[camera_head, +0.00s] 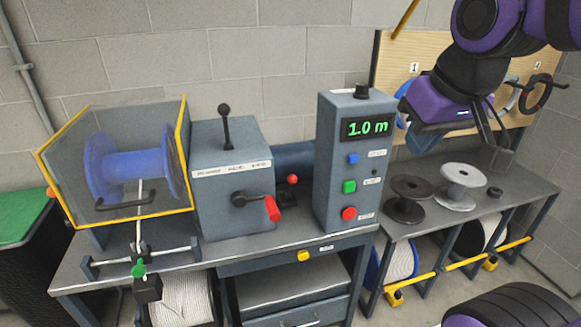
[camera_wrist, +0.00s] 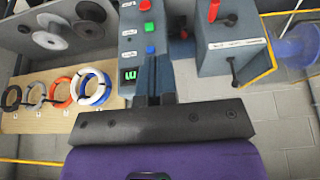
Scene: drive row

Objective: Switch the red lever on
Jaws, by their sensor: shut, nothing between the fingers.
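A small lever with a red ball knob (camera_head: 292,180) stands on the bench between the grey gearbox (camera_head: 215,215) and the control box (camera_head: 345,190). It shows small in the wrist view (camera_wrist: 184,35). A crank with a red grip (camera_head: 272,208) is on the gearbox front; its grip also shows in the wrist view (camera_wrist: 213,10). My gripper (camera_head: 500,150) is shut and empty, above the right-hand bench, well right of both red-handled parts and touching neither. In the wrist view its fingers (camera_wrist: 154,85) point toward the control box.
The control box display (camera_head: 367,127) reads 1.0 m, above blue, green and red buttons. A black-knobbed lever (camera_head: 225,112) rises from the gearbox. A guarded blue spool (camera_head: 125,165) is at left. Two empty spools, one dark (camera_head: 408,198) and one grey (camera_head: 460,187), stand below my gripper.

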